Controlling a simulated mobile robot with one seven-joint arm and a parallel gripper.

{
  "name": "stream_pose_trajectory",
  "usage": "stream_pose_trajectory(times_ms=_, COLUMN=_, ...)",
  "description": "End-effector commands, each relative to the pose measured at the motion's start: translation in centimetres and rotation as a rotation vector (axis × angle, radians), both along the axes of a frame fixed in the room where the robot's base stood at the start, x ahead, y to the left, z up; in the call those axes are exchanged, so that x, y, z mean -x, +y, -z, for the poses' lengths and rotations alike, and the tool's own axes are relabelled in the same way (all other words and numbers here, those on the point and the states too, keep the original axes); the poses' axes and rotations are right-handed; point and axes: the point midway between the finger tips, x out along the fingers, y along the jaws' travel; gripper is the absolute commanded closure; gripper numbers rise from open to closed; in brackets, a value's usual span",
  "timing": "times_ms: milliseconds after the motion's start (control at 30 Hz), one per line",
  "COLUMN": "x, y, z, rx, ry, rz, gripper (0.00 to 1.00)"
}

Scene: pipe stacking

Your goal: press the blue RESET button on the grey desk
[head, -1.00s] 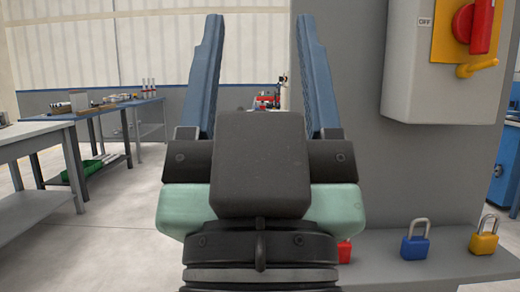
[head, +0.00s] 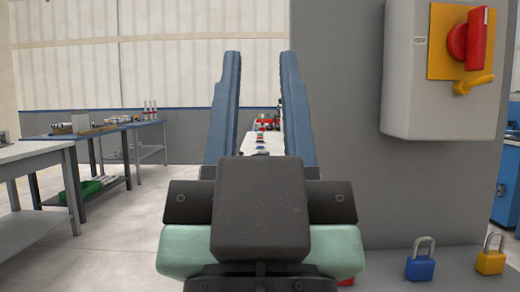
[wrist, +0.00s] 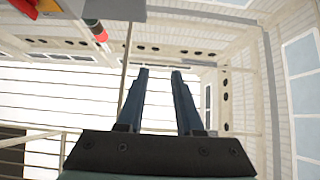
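My gripper (head: 261,56) is in front of me in the head view, fingers pointing up and away with a clear gap between them. It is open and empty, and the wrist view (wrist: 160,73) shows the same gap. Between the fingers in the head view, a pale desk-like surface (head: 272,148) shows in the distance with several small items on it. I cannot tell whether one of them is the blue RESET button; no label is readable. My gripper hides part of that surface and is apart from it.
A grey panel (head: 335,120) with a switch box (head: 405,85) and red handle (head: 466,42) stands close on the right. Below it are a blue padlock (head: 420,268) and a yellow padlock (head: 490,262). Workbenches (head: 40,152) stand left; open floor (head: 140,215) lies between.

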Motion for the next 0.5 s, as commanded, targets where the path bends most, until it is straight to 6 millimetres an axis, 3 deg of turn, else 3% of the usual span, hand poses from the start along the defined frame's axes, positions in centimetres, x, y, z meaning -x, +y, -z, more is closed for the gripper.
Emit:
stream_pose_trajectory(times_ms=33, x=-0.01, y=0.0, z=0.01, rx=0.0, ry=0.0, rz=0.0, gripper=0.76)
stream_pose_trajectory(times_ms=167, x=-0.01, y=0.0, z=0.01, rx=0.0, ry=0.0, rz=0.0, gripper=0.99)
stream_pose_trajectory(times_ms=500, x=-0.01, y=0.0, z=0.01, rx=0.0, ry=0.0, rz=0.0, gripper=1.0)
